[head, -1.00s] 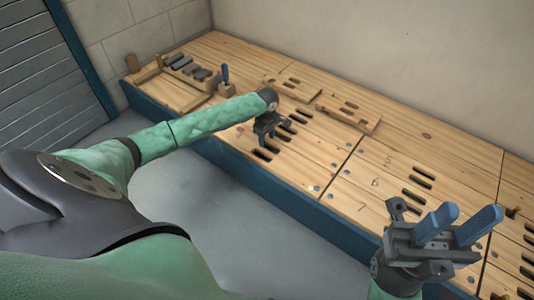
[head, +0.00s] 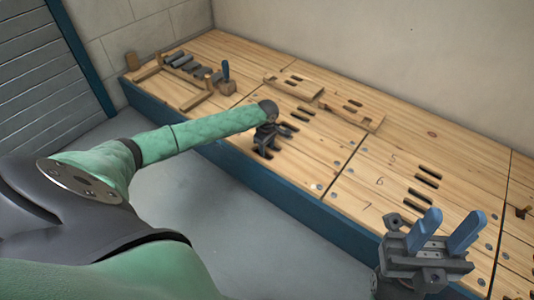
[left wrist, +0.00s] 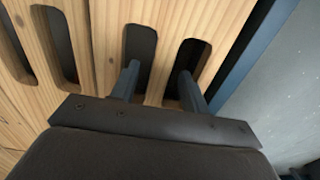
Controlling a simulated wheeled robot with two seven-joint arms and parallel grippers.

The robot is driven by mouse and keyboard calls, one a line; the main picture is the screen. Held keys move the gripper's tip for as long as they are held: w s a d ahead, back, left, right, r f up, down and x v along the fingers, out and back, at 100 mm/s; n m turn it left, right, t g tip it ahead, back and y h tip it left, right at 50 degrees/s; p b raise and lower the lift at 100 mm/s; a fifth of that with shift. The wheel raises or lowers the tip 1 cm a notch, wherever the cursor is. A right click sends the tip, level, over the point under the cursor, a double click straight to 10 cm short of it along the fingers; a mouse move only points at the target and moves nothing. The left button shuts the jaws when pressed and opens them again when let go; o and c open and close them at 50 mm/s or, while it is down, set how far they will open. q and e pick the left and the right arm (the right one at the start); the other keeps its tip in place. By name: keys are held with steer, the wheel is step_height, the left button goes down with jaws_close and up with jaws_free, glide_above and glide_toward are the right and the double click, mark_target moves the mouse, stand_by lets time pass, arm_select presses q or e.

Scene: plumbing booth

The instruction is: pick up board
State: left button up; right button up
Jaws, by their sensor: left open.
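Two small slotted wooden boards lie on the bench in the head view: one board (head: 293,86) near the back, and a second board (head: 350,113) to its right. I cannot tell which one the task means. My left gripper (head: 265,149) is open and empty, pointing down at the slotted bench top near its front edge, short of both boards. In the left wrist view its two fingers (left wrist: 157,72) are apart, over or in two dark slots in the wood; I cannot tell how deep. My right gripper (head: 447,232) is open and empty, its blue fingers apart, at the lower right.
The wooden bench top (head: 330,150) has rows of dark slots and a blue front edge (head: 290,196). A wooden frame with grey pieces (head: 185,65) and a blue-handled tool (head: 226,72) stand at the far left. A plain wall is behind; grey floor is in front.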

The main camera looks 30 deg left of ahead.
arm_select(q)
steer(key=shift+r, duration=0.1)
jaws_close()
